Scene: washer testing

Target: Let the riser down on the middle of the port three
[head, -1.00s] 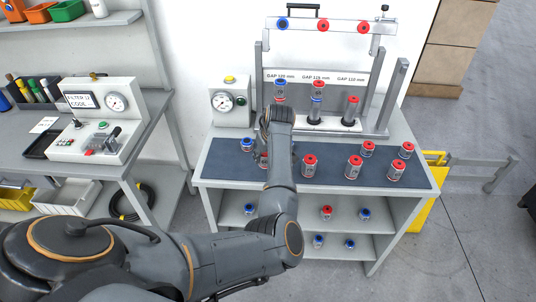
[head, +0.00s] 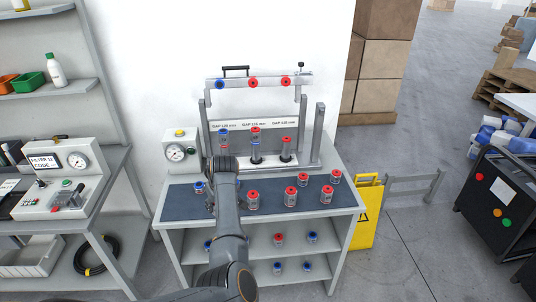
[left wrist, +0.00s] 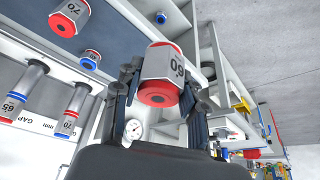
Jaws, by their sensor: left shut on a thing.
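My left gripper (head: 223,168) is in front of the left part of the gap fixture (head: 312,157) in the head view. In the left wrist view, the left gripper (left wrist: 165,92) is shut on a grey riser (left wrist: 165,62) with red ends, above the work table. The arm hides this riser in the head view. The fixture has three ports. A blue-capped riser (head: 224,138) stands at the left one, a red-and-blue stack (head: 255,144) at the middle one and a red-capped riser (head: 286,144) on a black seat at the right one. My right gripper is not in view.
Several red-capped risers (head: 253,200) and a blue-capped one (head: 199,187) stand on the dark mat (head: 320,207). A gauge box (head: 180,152) stands left of the fixture. An overhead bar (head: 270,82) carries coloured discs. A yellow sign (head: 366,212) stands at the right.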

